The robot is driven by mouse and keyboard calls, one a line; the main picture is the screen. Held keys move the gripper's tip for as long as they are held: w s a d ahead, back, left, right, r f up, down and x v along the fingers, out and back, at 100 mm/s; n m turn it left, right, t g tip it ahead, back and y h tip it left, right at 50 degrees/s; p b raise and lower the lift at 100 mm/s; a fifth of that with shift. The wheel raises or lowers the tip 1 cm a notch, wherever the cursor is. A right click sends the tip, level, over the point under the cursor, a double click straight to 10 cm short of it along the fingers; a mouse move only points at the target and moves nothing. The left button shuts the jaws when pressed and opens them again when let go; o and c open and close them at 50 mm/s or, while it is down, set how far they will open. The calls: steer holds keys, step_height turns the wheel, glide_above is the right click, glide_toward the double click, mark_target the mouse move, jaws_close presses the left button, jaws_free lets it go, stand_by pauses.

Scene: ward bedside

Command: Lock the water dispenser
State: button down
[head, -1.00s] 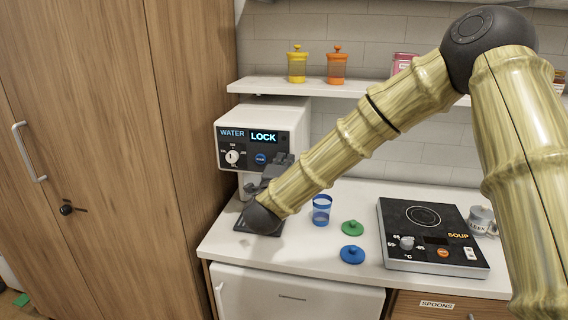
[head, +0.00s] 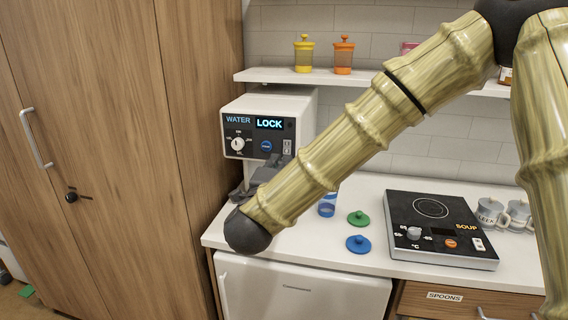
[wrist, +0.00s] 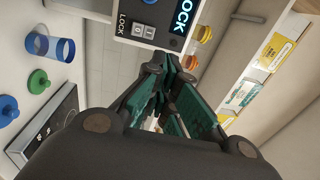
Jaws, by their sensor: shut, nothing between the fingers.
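The water dispenser (head: 232,148) is a white box with a dark front panel at the left end of the counter. Its display (head: 269,124) reads LOCK in lit letters. A white knob (head: 238,144) and a blue button (head: 266,146) sit below. A small lock switch (head: 287,147) is at the panel's right; it also shows in the wrist view (wrist: 143,31), beside the word LOCK. My gripper (head: 274,166) is in front of and below the panel, partly hidden by my arm. In the wrist view my gripper (wrist: 168,68) has its fingers together, empty, apart from the switch.
A blue-banded cup (head: 327,207), a green lid (head: 358,218) and a blue lid (head: 358,244) are on the counter. A hot plate (head: 432,262) and grey mugs (head: 490,212) are at the right. The shelf (head: 375,80) holds jars. A wooden cabinet (head: 100,120) stands at left.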

steer(key=shift+s+a, duration=0.25)
steer(key=shift+s, duration=0.4)
step_height(320, 180, down, 23)
steer(key=s+d+n+g+y, duration=0.1)
steer(key=d+n+g+y, duration=0.2)
steer(key=n, duration=0.5)
steer(key=s+d+f+n+g+y, duration=0.15)
steer(key=s+f, duration=0.25)
steer(key=f, duration=0.4)
steer(key=s+d+f+n+g+y, duration=0.1)
steer(key=s+f+n+g+y, duration=0.2)
steer(key=f, duration=0.6)
steer(key=s+d+f+n+g, duration=0.2)
steer(key=s+d+f, duration=0.1)
steer(key=s+f, duration=0.35)
steer(key=s+d+f+n+g, duration=0.2)
steer(key=s+f+g, duration=0.1)
steer(key=s+f, duration=0.4)
steer(key=s+d+f+n+g, duration=0.2)
steer(key=s+d+f, duration=0.1)
steer(key=s, duration=0.7)
steer(key=s+d+f+n+g+h, duration=0.1)
steer(key=s+d, duration=0.4)
steer(key=s, duration=0.5)
step_height(320, 180, down, 3)
steer(key=n+g, duration=0.1)
steer(key=g, duration=0.1)
steer(key=shift+d+r+n+g, duration=0.15)
steer(key=shift+n+g, duration=0.2)
